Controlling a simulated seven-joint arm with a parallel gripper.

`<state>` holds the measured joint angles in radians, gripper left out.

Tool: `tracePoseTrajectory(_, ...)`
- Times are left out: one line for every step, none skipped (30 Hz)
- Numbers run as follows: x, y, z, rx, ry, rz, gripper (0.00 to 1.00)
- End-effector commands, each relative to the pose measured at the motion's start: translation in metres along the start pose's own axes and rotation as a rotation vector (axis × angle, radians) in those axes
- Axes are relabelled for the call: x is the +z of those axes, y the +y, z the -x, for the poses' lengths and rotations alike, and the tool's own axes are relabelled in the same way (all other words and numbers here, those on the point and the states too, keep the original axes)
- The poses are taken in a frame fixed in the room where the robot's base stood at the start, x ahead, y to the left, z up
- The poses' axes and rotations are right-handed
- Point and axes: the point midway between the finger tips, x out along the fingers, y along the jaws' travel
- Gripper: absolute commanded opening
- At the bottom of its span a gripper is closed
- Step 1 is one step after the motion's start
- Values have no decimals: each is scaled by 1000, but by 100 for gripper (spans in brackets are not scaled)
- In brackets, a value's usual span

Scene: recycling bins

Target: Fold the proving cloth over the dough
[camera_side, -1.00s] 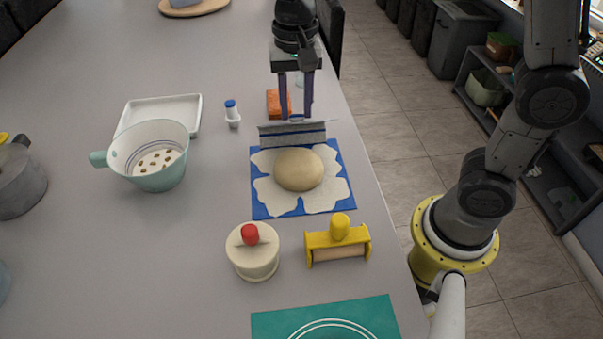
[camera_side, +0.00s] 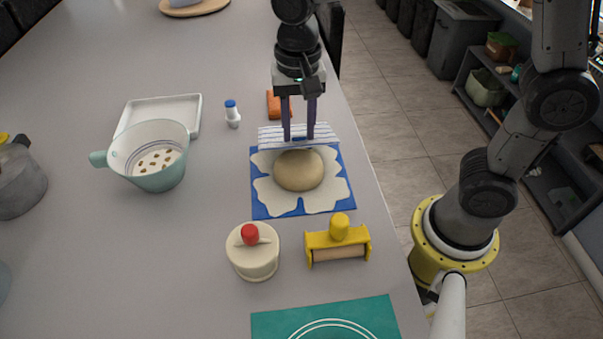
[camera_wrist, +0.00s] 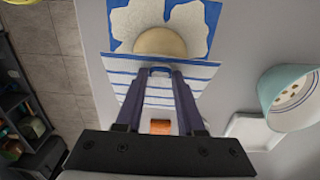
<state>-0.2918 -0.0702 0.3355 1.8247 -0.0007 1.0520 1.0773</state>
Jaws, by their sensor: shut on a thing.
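The round tan dough (camera_side: 298,170) sits on a blue mat with a white flower shape (camera_side: 265,201). The proving cloth (camera_side: 271,135), white with blue stripes, stands at the far edge of the mat and leans toward the dough. My gripper (camera_side: 299,138) points down and is shut on the cloth near its upper edge, just behind the dough. In the wrist view the fingertips (camera_wrist: 160,72) meet at a blue piece on the striped cloth (camera_wrist: 190,75). The cloth hides the near part of the dough (camera_wrist: 160,42) there.
A yellow roller tool (camera_side: 337,241) and a cream pot with a red knob (camera_side: 252,253) stand in front. A colander (camera_side: 160,177) and white tray (camera_side: 187,109) are left.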

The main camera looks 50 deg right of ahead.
Motion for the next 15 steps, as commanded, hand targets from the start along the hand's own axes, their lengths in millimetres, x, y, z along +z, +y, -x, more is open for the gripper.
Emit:
tracePoseTrajectory(1,0,0,-1,-2,0,22)
tracePoseTrajectory(1,0,0,-1,-2,0,22)
tracePoseTrajectory(1,0,0,-1,-2,0,22)
tracePoseTrajectory(1,0,0,-1,-2,0,21)
tracePoseTrajectory(1,0,0,-1,-2,0,21)
tracePoseTrajectory(1,0,0,-1,-2,0,21)
tracePoseTrajectory(1,0,0,-1,-2,0,21)
tracePoseTrajectory(1,0,0,-1,-2,0,21)
tracePoseTrajectory(2,0,-1,-1,-2,0,21)
tracePoseTrajectory(3,0,-1,-1,-2,1,21)
tracePoseTrajectory(4,0,-2,0,-2,1,22)
tracePoseTrajectory(5,0,-4,0,-2,1,22)
tracePoseTrajectory(6,0,-6,-1,-2,1,22)
tracePoseTrajectory(8,0,-7,-1,-2,1,22)
tracePoseTrajectory(10,0,-10,0,-2,1,22)
